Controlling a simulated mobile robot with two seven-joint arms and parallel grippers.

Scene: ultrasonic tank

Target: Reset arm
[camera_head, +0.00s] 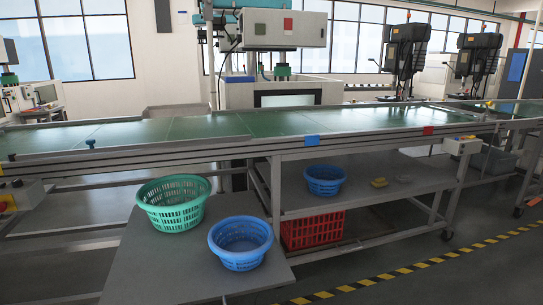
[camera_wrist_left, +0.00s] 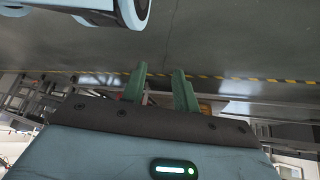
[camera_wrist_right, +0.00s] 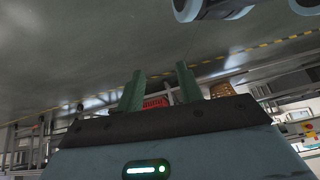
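Neither of my arms shows in the head view. In the left wrist view my left gripper (camera_wrist_left: 160,88) has its two green fingers apart with nothing between them. In the right wrist view my right gripper (camera_wrist_right: 160,88) also has its two green fingers apart. It holds nothing; a red crate (camera_wrist_right: 155,102) shows in the background behind the fingers. Both grippers hang in free air above the grey floor, away from any object.
A grey table (camera_head: 172,262) in front bears a green basket (camera_head: 174,204) and a blue basket (camera_head: 240,243). Behind it runs a green conveyor (camera_head: 200,127). A lower shelf (camera_head: 350,200) holds a smaller blue basket (camera_head: 325,180); a red crate (camera_head: 312,230) sits below. Floor at right is clear.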

